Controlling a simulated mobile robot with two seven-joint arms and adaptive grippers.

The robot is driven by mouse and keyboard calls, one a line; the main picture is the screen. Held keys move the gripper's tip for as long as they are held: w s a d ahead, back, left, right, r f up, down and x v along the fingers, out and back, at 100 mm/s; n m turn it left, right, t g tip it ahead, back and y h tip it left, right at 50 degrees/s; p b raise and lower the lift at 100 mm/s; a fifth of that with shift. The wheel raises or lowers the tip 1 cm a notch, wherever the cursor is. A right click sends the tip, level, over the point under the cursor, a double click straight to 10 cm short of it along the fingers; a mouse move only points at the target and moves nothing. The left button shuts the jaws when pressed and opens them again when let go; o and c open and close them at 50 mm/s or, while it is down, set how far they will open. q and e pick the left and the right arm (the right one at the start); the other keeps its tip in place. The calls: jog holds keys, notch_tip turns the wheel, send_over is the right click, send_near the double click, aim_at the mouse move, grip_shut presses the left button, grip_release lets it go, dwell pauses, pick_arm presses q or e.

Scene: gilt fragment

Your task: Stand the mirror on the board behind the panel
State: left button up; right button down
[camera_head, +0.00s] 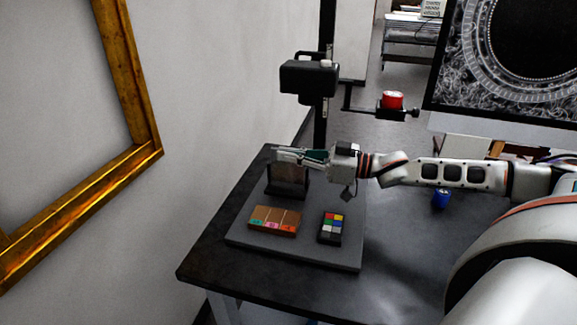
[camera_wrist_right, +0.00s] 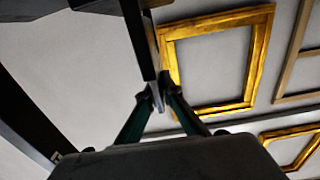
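The mirror (camera_head: 287,175) is an upright rectangle with a brownish face and a dark foot. It is at the back of the grey board (camera_head: 245,232), behind the panel (camera_head: 275,220), a flat brown piece with coloured labels. My right gripper (camera_head: 300,157) comes in from the right at the mirror's top. In the right wrist view its two fingers (camera_wrist_right: 156,96) close in on the edge of the mirror (camera_wrist_right: 138,38), seen as a thin dark strip. I cannot tell whether the mirror's foot rests on the board. My left gripper is in neither view.
A colour chart (camera_head: 331,227) lies on the board, right of the panel. A gilt frame (camera_head: 140,160) hangs on the left wall. A black device (camera_head: 310,78) on a post and a red object (camera_head: 392,100) stand beyond the table.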

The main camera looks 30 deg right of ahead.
aim_at(271, 162)
notch_tip(271, 162, down, 3)
jog(key=shift+f, duration=0.1)
jog(key=c, duration=2.2)
grip_release()
jog(key=shift+c, duration=0.2)
jog(key=shift+s, duration=0.1)
jog(key=p+v, duration=0.2)
jog(key=v, duration=1)
